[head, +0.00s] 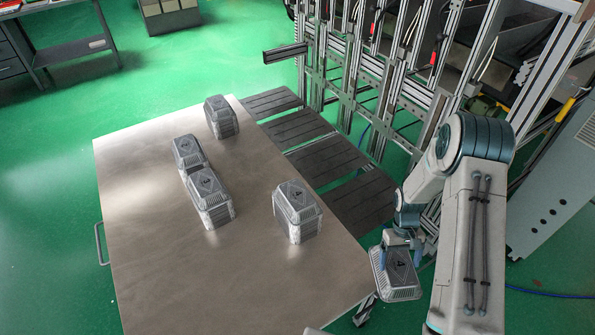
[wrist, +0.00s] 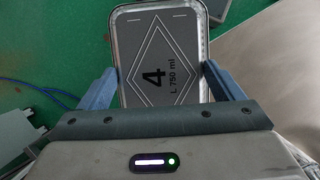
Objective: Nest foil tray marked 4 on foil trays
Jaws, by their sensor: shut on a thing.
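The foil tray marked 4 (wrist: 158,62) lies between the two fingers of my gripper (wrist: 160,88) in the wrist view, its printed face toward the camera. In the head view my gripper (head: 402,252) is shut on this tray (head: 396,284) near the table's right edge, with the tray's rim hanging lower right. Stacked foil trays, turned upside down, stand on the metal table: one stack at the back (head: 221,117), a lower one (head: 188,153) at the left, one touching it in front (head: 208,198), and one at the right (head: 297,211).
The metal table (head: 150,255) is bare at its front and left. Dark slatted panels (head: 330,160) lie beyond its right edge, below an aluminium frame (head: 375,90). A grey cabinet (head: 560,190) stands at the far right. Green floor surrounds the table.

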